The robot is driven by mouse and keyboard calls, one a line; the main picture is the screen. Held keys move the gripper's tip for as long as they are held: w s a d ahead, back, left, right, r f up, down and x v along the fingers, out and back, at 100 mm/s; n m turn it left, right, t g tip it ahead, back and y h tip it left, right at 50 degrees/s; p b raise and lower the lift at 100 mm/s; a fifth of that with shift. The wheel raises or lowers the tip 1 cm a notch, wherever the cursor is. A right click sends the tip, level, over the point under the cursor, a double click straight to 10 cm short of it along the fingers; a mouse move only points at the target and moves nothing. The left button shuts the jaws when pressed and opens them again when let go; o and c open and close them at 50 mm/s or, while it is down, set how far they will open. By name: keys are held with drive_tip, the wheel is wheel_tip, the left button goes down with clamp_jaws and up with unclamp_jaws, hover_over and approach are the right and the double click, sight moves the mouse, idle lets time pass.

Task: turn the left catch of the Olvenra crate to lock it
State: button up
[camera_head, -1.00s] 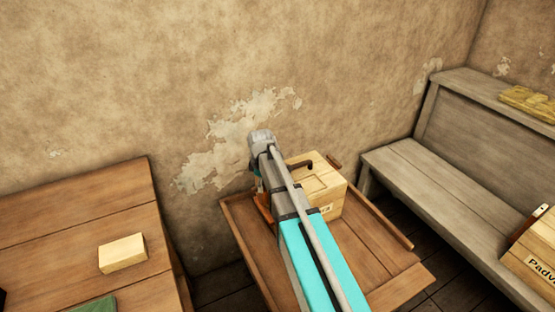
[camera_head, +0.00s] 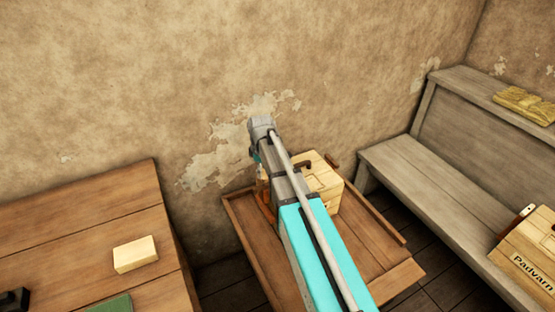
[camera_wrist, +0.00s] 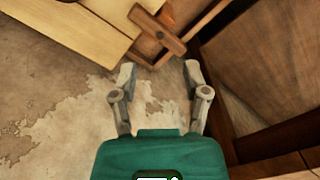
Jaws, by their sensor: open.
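The pale wooden crate (camera_head: 328,184) stands on a low brown table (camera_head: 377,262) in the head view. My arm hides its left part and any label. A brown catch (camera_head: 332,162) shows at its far right edge. In the wrist view the crate (camera_wrist: 65,38) is at the upper left, with a brown bar-shaped catch (camera_wrist: 157,30) beside its edge, set slantwise. My gripper (camera_wrist: 159,70) is open and empty. Its fingertips are short of the catch in the picture, one toward each side of it.
A grey bench (camera_head: 440,195) stands at the right, with a crate labelled Padvarn (camera_head: 530,262) on it. A table (camera_head: 85,225) at the left holds a pale block (camera_head: 135,254). The peeling wall (camera_head: 200,90) is close behind the crate's table.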

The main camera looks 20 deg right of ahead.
drive_tip(key=shift+r+p, duration=3.15)
drive_tip(key=shift+r, duration=0.3)
drive_tip(key=s+r+m+p, duration=0.5)
drive_tip(key=s, duration=0.4)
drive_tip(key=s+r+m+p, duration=0.5)
drive_tip(key=s, duration=0.3)
drive_tip(key=shift+s+d+r+m, duration=0.2)
drive_tip(key=shift+s+m, duration=0.2)
drive_tip(key=shift+s, duration=0.65)
drive_tip(key=shift+d, duration=0.15)
